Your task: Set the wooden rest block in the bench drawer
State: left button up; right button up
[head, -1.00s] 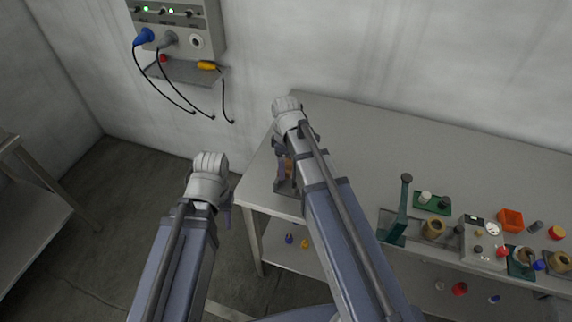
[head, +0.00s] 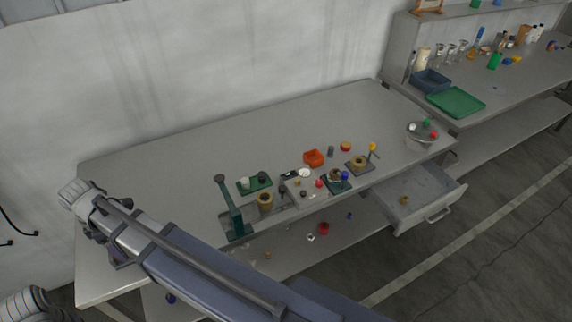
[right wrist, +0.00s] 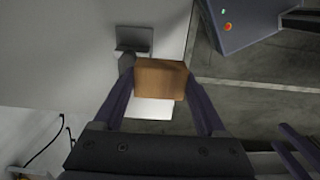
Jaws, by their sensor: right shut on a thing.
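The wooden rest block (right wrist: 160,80) is a plain brown block. In the right wrist view it sits between the two fingers of my right gripper (right wrist: 161,88), which is shut on it. In the head view my right arm reaches over the bench's left end, and the block cannot be made out there. The bench drawer (head: 440,212) is pulled open at the bench's right end, far to the right of my right gripper. Only part of my left arm shows at the lower left corner.
The bench top (head: 290,125) is clear at the back. Along its front stand a green lever stand (head: 232,208), a green tray (head: 255,183), an orange bin (head: 313,158) and several small parts. A round dish (head: 421,131) stands above the drawer. A second bench (head: 500,85) stands at right.

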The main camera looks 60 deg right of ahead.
aim_at(402, 193)
jog(key=k, duration=1.05)
jog(key=z, duration=1.15)
jog(key=l+z, duration=0.15)
jog(key=z, duration=0.2)
jog(key=i+z, duration=0.1)
jog(key=z, duration=0.2)
jog(key=i+l, duration=1)
jog(key=l, duration=0.1)
